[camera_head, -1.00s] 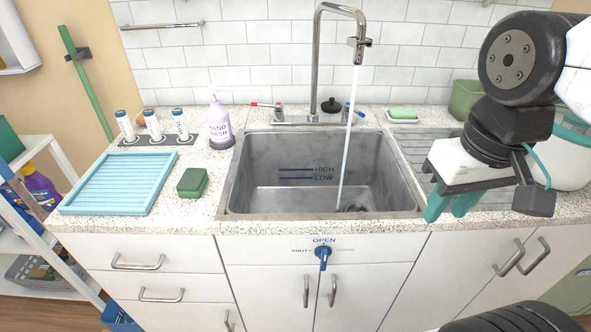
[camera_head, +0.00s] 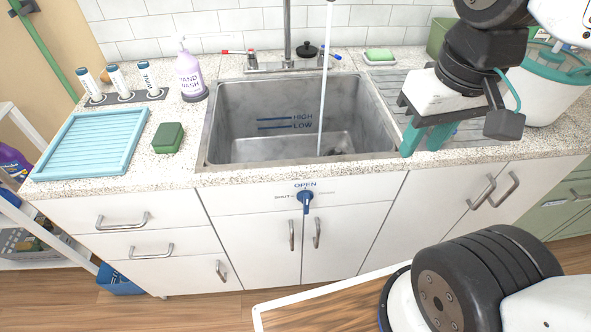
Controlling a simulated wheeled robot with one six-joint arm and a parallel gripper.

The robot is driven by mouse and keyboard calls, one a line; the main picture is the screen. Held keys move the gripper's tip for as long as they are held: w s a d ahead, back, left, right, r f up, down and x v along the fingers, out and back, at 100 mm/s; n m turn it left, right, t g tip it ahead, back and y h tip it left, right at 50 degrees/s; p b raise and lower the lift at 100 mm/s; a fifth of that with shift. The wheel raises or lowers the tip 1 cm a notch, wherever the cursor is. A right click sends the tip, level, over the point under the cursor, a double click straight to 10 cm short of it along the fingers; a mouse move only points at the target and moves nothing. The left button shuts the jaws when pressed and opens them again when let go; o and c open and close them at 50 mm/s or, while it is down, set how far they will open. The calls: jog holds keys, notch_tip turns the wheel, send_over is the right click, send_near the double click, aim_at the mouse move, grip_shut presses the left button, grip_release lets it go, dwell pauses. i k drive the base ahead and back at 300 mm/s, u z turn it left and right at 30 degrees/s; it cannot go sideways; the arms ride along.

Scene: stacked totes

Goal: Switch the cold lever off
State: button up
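The cold lever, blue-tipped (camera_head: 333,55), sticks out to the right at the right end of the faucet base (camera_head: 290,67). The red-tipped lever (camera_head: 232,52) sticks out to the left at the other end. A water stream (camera_head: 323,90) runs down into the grey sink (camera_head: 210,125); the spout is above the picture. My gripper (camera_head: 427,140) has teal fingers pointing down with a gap between them, and nothing shows in it. It is over the right side of the counter, right of the sink and nearer than the cold lever, well apart from it.
A blue valve handle (camera_head: 305,199) points down under "OPEN" on the cabinet front. A green soap (camera_head: 379,54) in a dish lies right of the cold lever. A black knob (camera_head: 307,49) stands by the faucet. A hand wash bottle (camera_head: 190,75), green sponge (camera_head: 168,138) and blue rack (camera_head: 92,143) are left.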

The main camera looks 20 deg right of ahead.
aim_at(321, 49)
jog(key=k, duration=0.65)
jog(key=z, duration=0.6)
jog(key=i, duration=1.1)
jog(key=u, duration=0.65)
